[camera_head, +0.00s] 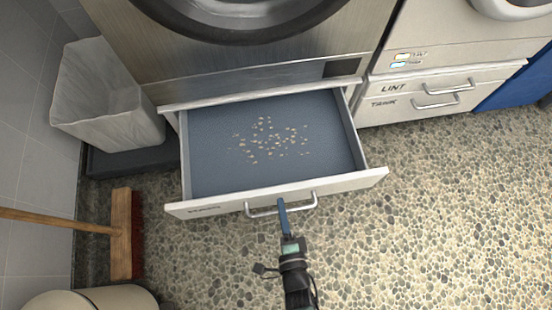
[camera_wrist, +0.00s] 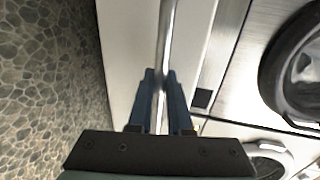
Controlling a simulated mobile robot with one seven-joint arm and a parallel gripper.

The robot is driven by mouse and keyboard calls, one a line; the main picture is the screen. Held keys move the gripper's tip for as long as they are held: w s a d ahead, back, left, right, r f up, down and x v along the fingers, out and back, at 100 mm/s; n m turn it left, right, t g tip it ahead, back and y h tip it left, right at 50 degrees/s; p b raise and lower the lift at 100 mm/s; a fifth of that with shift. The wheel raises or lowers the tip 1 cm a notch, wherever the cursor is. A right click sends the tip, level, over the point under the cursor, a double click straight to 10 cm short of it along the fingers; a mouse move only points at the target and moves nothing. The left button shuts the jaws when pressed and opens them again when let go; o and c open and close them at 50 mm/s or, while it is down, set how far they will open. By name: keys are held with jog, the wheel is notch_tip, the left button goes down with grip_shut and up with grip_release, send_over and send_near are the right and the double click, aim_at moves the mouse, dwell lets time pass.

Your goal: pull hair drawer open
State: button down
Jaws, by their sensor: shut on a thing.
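The open drawer (camera_head: 277,190) stands pulled well out from under a large front-loading machine. Its grey-blue floor shows, with small pale bits scattered near the middle. The label on its front is too small to read. A metal bar handle (camera_head: 252,212) runs along the front. My gripper (camera_head: 283,205) is at this handle from the near side, shut on it. In the wrist view, the blue fingers of my gripper (camera_wrist: 161,85) sit on either side of the handle bar (camera_wrist: 166,35), and the pale drawer front (camera_wrist: 130,50) lies behind.
A grey bin (camera_head: 100,95) stands left of the drawer on a dark base. A broom (camera_head: 125,235) and a pale rounded container (camera_head: 95,298) are at lower left. The pebbled floor is clear at right.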

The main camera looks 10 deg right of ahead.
jog(key=f+v, duration=0.1)
jog(key=v, duration=0.7)
jog(key=shift+s+f, duration=0.2)
jog(key=shift+f, duration=0.1)
jog(key=c, duration=0.9)
grip_release()
jog(key=shift+o, duration=0.2)
jog(key=shift+s, duration=0.1)
jog(key=p+v, duration=0.2)
jog(key=v, duration=1)
jog(key=shift+s, duration=0.35)
